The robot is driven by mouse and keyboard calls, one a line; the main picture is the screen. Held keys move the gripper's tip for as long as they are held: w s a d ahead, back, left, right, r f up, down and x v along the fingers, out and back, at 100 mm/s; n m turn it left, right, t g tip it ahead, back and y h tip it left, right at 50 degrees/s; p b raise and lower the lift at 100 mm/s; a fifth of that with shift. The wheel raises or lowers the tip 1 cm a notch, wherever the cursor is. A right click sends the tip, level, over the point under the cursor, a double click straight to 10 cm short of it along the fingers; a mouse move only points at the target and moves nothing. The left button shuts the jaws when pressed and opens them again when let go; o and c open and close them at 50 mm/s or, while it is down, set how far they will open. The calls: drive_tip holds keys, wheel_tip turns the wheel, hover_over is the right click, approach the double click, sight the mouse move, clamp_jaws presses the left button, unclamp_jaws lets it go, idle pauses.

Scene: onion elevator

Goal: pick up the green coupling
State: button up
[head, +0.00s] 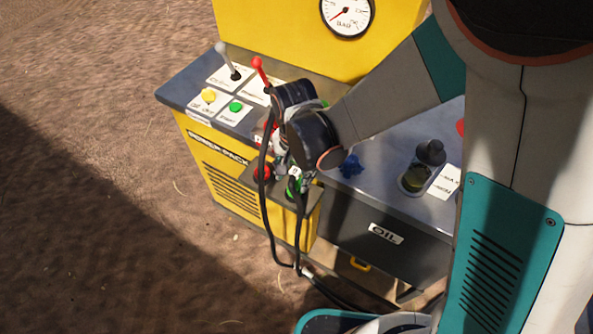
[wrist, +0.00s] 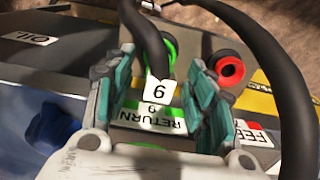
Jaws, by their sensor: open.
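The green coupling (head: 293,187) is on the front of the yellow power pack, with a black hose at it. In the wrist view its green ring (wrist: 172,52) shows just beyond my fingertips, partly hidden by the hose and a white number tag (wrist: 159,91). My gripper (wrist: 160,62) is open, its teal fingers on either side of the hose and tag. In the head view my gripper (head: 284,163) is right above the coupling, and its fingers are hard to make out. I cannot tell whether the fingers touch the coupling.
A green RETURN label (wrist: 150,117) lies between my fingers.

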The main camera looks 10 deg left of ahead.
drive_tip(key=shift+f, duration=0.15)
clamp_jaws()
wheel_tip(320, 180, up, 20)
drive_tip(key=p, duration=1.4)
